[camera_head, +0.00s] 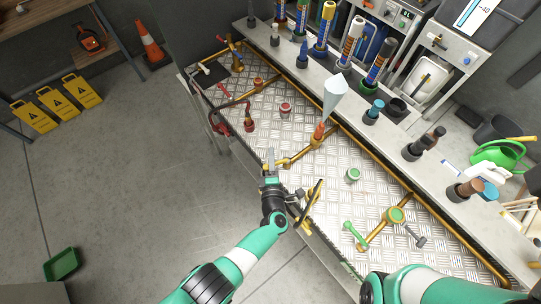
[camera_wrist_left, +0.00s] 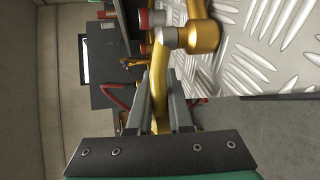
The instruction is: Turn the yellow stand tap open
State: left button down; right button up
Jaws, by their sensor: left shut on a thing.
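The yellow stand tap (camera_head: 288,163) is a brass-yellow pipe fitting near the front edge of the metal work plate. In the left wrist view its body (camera_wrist_left: 203,36) shows a grey round end beside a curved yellow lever (camera_wrist_left: 160,75). My left gripper (camera_head: 270,157) is at the tap's left side. Its fingers (camera_wrist_left: 160,103) are shut around the lever, which runs between them. The lower end of the lever is hidden by the gripper's mount. My right arm shows at the bottom right, but its gripper is out of view.
A yellow bar fitting (camera_head: 314,195) stands close to my left wrist. Free floor lies to the left.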

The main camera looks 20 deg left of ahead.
pick_arm(q)
jog(key=c, duration=0.8)
grip_release()
jog(key=shift+c, duration=0.2)
jog(key=shift+s, duration=0.1)
jog(key=shift+s+d+r+p, duration=0.1)
jog(key=shift+s+r+p, duration=0.1)
jog(key=shift+p, duration=0.1)
jog(key=p+v, duration=0.6)
jog(key=v, duration=0.5)
